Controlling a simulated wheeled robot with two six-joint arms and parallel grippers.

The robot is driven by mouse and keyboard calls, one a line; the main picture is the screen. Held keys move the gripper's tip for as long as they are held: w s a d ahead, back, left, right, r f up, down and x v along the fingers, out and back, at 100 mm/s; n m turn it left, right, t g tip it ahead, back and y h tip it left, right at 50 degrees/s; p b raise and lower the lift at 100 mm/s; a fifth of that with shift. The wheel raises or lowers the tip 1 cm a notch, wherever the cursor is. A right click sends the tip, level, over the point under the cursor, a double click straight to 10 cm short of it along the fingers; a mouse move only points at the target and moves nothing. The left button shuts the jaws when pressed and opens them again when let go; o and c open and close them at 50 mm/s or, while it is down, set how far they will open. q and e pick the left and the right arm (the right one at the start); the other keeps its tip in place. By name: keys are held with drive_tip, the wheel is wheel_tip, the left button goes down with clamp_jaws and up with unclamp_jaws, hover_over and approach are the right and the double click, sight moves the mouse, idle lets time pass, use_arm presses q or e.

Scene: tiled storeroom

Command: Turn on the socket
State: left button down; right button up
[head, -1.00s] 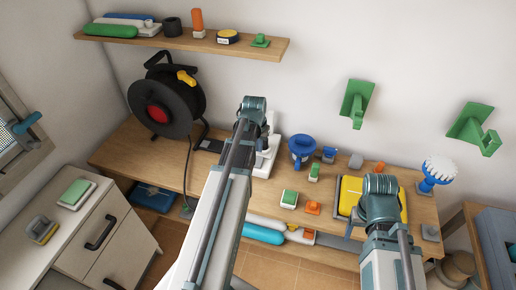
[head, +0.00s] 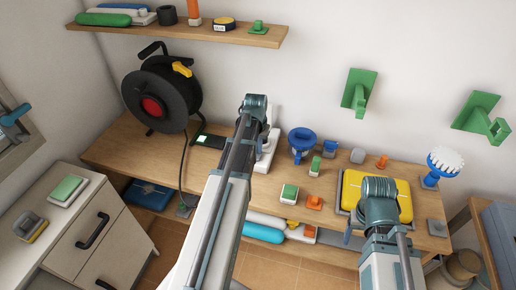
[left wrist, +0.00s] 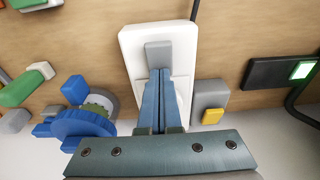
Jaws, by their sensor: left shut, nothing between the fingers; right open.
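The socket is a white upright-looking plate (head: 266,155) on the workbench, partly hidden by my left arm in the head view. In the left wrist view the white plate (left wrist: 133,45) carries a grey rocker (left wrist: 158,52). My left gripper (left wrist: 160,72) is shut and empty, its fingertips at the near edge of the rocker; whether they touch cannot be told. A black box (head: 209,140) beside the socket has a lit pale-green panel, also in the left wrist view (left wrist: 273,74). My right gripper (head: 352,229) is open near the yellow case, mostly hidden by its arm.
A black cable reel (head: 162,94) stands left of the socket. A blue funnel-like item (head: 301,139), green block (head: 289,193), orange piece (head: 314,202) and yellow case (head: 392,192) lie to the right. Green brackets (head: 358,91) jut from the wall. A shelf (head: 180,35) hangs above.

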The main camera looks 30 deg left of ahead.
use_arm(q)
drive_tip(key=shift+s+d, duration=0.1)
drive_tip(key=shift+s, duration=0.2)
drive_tip(key=shift+s+d+r, duration=0.1)
drive_tip(key=shift+s, duration=0.55)
drive_tip(key=shift+w+r+p, duration=0.1)
drive_tip(key=shift+r+p, duration=0.05)
drive_tip(key=shift+p, duration=0.2)
drive_tip(key=shift+r+p, duration=0.55)
drive_tip(key=shift+r, duration=0.05)
wheel_tip(320, 180, up, 12)
drive_tip(key=s+p, duration=0.3)
drive_tip(key=p, duration=0.9)
drive_tip(key=shift+d+r, duration=0.15)
drive_tip(key=shift+d, duration=0.2)
